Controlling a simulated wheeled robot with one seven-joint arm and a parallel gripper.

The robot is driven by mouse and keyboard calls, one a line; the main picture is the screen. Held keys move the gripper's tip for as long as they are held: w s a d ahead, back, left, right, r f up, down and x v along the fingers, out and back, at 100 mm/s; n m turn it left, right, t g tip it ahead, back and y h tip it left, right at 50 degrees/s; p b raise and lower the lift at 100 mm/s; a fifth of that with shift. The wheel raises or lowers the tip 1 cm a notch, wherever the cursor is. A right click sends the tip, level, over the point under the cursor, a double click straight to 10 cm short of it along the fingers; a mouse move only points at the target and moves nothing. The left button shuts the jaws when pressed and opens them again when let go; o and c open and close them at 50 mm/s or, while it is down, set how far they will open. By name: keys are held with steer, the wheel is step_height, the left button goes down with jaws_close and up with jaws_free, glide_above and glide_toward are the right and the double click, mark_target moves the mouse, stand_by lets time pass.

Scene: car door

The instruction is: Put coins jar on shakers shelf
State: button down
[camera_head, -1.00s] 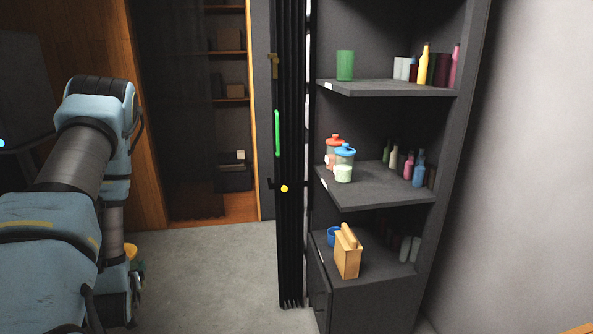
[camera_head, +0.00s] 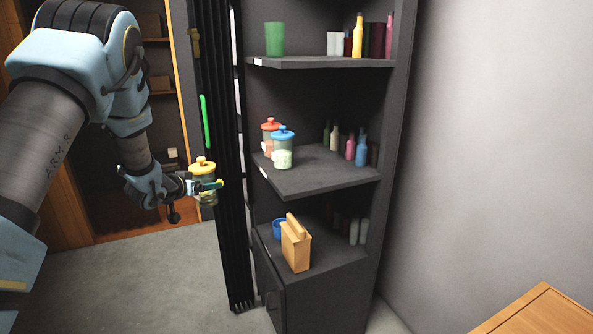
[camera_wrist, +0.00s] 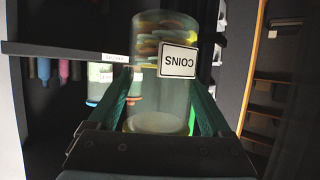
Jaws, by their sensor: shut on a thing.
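The coins jar (camera_head: 203,168) is clear with a yellow lid. In the wrist view the coins jar (camera_wrist: 160,90) appears upside down, with coins inside and a "COINS" label. My gripper (camera_head: 206,186) is shut on its body and holds it upright in the air, left of the shelf unit, in front of the black folded door. A middle shelf (camera_head: 320,178) holds a red-lidded jar (camera_head: 269,138) and a blue-lidded jar (camera_head: 283,150).
The top shelf (camera_head: 300,63) holds a green cup (camera_head: 275,38) and several bottles. The lower shelf has a wooden box (camera_head: 295,246) and a blue cup (camera_head: 278,229). The folded door (camera_head: 222,150) stands at the unit's left edge. The middle shelf's front right is clear.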

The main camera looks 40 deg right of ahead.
steer(key=s+d+r+m+g+h+b, duration=0.1)
steer(key=s+d+r+m+g, duration=0.1)
steer(key=s+d+r, duration=0.45)
steer(key=s+d+r+m+g+b, duration=0.2)
steer(key=s+d+r, duration=0.1)
steer(key=d, duration=0.7)
steer(key=s+d+r+m+g+h+b, duration=0.1)
steer(key=s+d+r+g, duration=0.1)
steer(key=s+d+r, duration=0.45)
steer(key=shift+w+d+f, duration=0.25)
steer(key=shift+f, duration=1.6)
steer(key=shift+w+d+f, duration=0.25)
steer(key=shift+d+f, duration=0.05)
steer(key=shift+f, duration=1.55)
steer(key=shift+w+d+f, duration=0.25)
steer(key=shift+f, duration=1.6)
jaws_free()
steer(key=shift+f, duration=0.25)
steer(key=shift+r, duration=0.15)
